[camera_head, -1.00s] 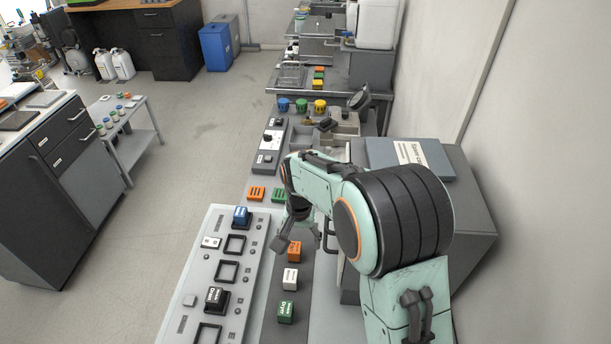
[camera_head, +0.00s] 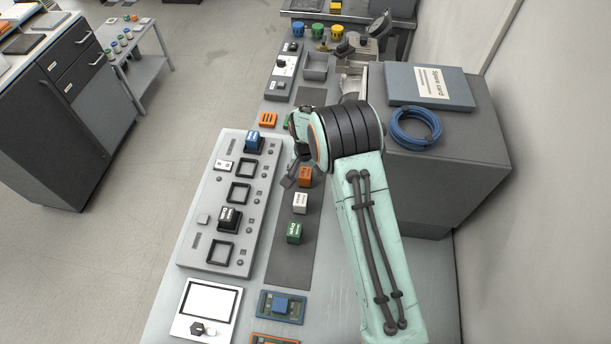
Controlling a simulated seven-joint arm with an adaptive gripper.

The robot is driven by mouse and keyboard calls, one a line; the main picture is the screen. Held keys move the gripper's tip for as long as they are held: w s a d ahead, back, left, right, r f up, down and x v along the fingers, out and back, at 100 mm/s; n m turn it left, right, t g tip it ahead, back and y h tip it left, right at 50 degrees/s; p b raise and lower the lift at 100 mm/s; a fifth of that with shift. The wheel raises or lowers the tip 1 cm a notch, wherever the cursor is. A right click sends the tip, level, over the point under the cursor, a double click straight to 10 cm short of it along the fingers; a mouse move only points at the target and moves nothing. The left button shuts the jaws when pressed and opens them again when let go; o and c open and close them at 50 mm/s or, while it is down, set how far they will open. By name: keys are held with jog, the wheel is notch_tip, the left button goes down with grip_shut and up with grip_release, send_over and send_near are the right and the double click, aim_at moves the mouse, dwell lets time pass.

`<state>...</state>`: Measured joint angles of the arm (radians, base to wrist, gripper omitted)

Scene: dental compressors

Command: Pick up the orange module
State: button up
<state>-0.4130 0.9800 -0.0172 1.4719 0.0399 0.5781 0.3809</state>
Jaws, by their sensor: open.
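The orange module (camera_head: 305,177) is a small block with its top printed. It stands on the dark strip (camera_head: 289,262) on the bench, behind a white module (camera_head: 300,203) and a green module (camera_head: 294,232). My gripper (camera_head: 297,180) hangs from my arm just beside the orange module, partly hidden by my own wrist. One dark finger shows at the module's left. The gripper is open; whether it touches the module cannot be told.
Left of the strip lies a grey panel (camera_head: 213,222) with square sockets, a blue module (camera_head: 254,141) and a black module (camera_head: 229,217). A grey cabinet (camera_head: 440,155) with a blue hose coil (camera_head: 416,127) stands right.

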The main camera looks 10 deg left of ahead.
grip_shut()
